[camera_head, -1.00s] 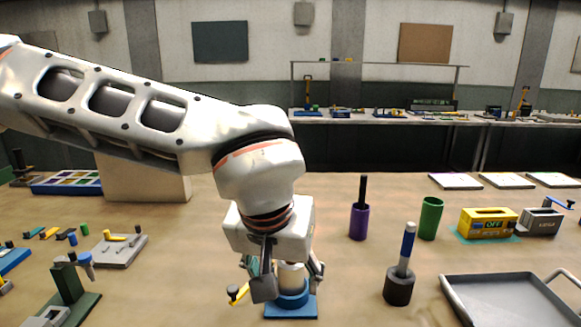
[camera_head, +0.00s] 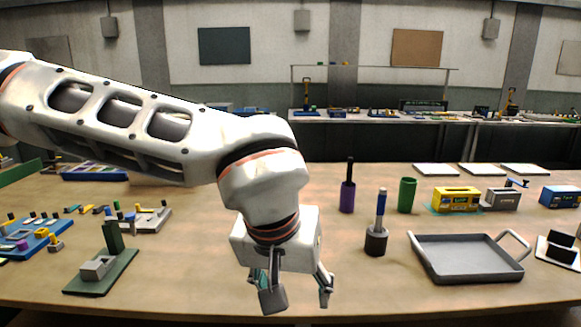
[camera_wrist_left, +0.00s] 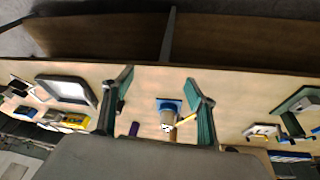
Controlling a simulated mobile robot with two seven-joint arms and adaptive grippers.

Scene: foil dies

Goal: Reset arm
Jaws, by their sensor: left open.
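My left gripper (camera_head: 298,296) hangs over the front part of the table in the head view, fingers spread and nothing between the tips. In the left wrist view its two fingers (camera_wrist_left: 160,82) stand wide apart. A blue stand (camera_wrist_left: 168,104) with a pale cylinder on it shows between the fingers in that view, on the table and apart from them. A yellow handle lies beside the stand. In the head view the stand is hidden behind my gripper and wrist. My right gripper is not in view.
A grey tray (camera_head: 467,258) lies at right. Nearer the middle stand a dark holder with a blue-handled tool (camera_head: 376,238), a purple cup (camera_head: 347,197) and a green cup (camera_head: 407,194). A green-based fixture (camera_head: 102,272) stands at left.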

